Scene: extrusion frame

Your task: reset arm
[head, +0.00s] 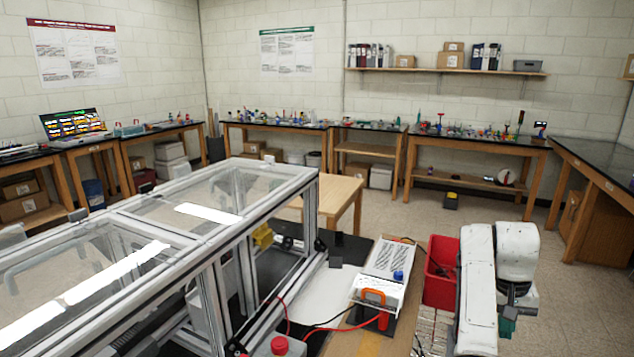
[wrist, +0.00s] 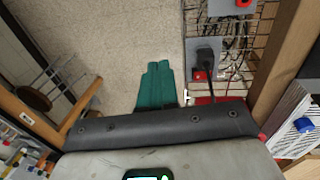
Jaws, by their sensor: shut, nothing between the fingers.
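My arm (head: 478,285) is white and stands at the right of the head view, folded with its end hanging down. The green tip of my gripper (head: 507,326) shows just below the arm's end. In the wrist view the green fingers of my gripper (wrist: 159,72) lie side by side, shut and empty, over bare floor. Nothing touches the fingertips.
An extrusion frame (head: 215,262) with clear panels fills the left. A red bin (head: 440,272) stands just left of my arm. A white box (head: 374,292) with an orange handle is nearby. Benches (head: 475,140) line the back wall. Floor (head: 577,275) right of my arm is clear.

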